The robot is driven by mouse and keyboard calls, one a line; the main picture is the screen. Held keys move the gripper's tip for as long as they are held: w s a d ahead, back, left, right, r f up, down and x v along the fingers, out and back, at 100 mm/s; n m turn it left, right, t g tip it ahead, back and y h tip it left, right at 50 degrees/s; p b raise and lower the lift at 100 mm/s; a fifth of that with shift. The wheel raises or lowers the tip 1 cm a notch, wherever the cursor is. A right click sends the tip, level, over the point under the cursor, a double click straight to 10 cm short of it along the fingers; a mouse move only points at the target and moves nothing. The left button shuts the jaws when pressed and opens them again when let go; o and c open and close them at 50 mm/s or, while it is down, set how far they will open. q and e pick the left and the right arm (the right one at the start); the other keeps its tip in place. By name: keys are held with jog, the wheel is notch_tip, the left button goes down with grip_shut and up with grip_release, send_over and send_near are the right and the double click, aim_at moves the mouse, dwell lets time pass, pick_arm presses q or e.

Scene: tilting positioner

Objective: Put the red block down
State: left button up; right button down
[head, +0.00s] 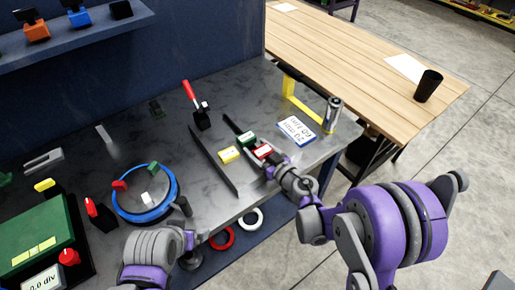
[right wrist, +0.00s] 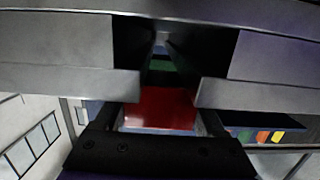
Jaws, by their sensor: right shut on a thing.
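The red block (head: 263,151) has a pale label on top and is near the front right of the grey bench. My right gripper (head: 268,163) is shut on it, reaching from the front right. In the right wrist view the red block (right wrist: 160,108) fills the gap between the jaws. A green block (head: 246,138) is just beyond it, close to it or touching. A yellow block (head: 229,155) lies to its left. I cannot tell whether the red block touches the surface beneath.
Dark rails (head: 213,158) flank the yellow block. A round blue-rimmed positioner (head: 145,215) is at left. A red-handled tool (head: 190,91) stands behind.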

jog(key=shift+f, duration=0.15)
grip_release()
